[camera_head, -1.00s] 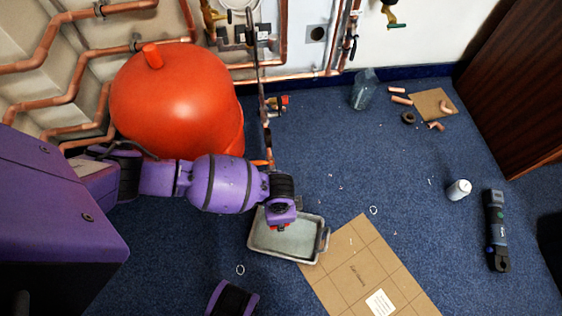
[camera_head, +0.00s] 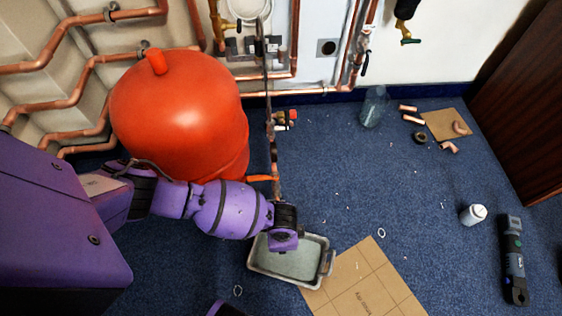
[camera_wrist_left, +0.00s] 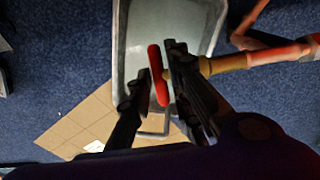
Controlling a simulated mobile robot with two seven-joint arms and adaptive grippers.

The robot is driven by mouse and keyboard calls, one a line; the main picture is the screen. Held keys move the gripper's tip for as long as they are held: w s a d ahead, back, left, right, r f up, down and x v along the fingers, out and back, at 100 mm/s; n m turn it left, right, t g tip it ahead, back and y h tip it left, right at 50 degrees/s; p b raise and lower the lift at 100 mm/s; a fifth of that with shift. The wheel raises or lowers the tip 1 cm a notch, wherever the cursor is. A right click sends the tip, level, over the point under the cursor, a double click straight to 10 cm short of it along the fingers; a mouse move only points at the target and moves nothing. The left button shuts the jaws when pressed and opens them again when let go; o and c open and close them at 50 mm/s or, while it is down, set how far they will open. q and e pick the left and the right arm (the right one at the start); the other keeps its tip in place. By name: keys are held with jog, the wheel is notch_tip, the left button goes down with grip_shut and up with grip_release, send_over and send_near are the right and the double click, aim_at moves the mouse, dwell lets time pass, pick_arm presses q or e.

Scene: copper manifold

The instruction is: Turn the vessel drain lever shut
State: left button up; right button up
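The red vessel (camera_head: 182,115) stands on the floor by the wall at left. The drain lever (camera_wrist_left: 158,75) is a red handle on a brass valve (camera_wrist_left: 212,66) in the left wrist view, above the grey tray. The lever is hidden behind my arm in the head view. My left gripper (camera_wrist_left: 157,60) is open, with the lever between its dark fingers. The lever is closer to the right finger; I cannot tell if they touch. My right gripper is not in view.
The grey metal tray (camera_head: 325,262) lies under the valve, beside a cardboard sheet (camera_head: 365,288). Copper pipes run along the wall.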

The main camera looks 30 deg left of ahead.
pick_arm(q)
grip_shut()
jog(key=shift+w+d+g+y+p, duration=0.1)
jog(key=shift+d+g+y+p, duration=0.1)
jog(key=shift+g+y+p, duration=0.15)
jog(key=shift+w+d+y, duration=0.1)
jog(key=shift+y, duration=0.35)
jog(key=shift+f+g+y, duration=0.15)
jog(key=shift+g+y, duration=0.5)
jog(key=shift+y, duration=0.05)
jog(key=shift+g+y, duration=0.3)
jog(key=shift+y, duration=0.1)
jog(key=o, duration=0.6)
grip_release()
jog(key=shift+w+d+r, duration=0.1)
jog(key=shift+r, duration=0.15)
jog(key=v, duration=1.1)
jog(key=shift+r, duration=0.35)
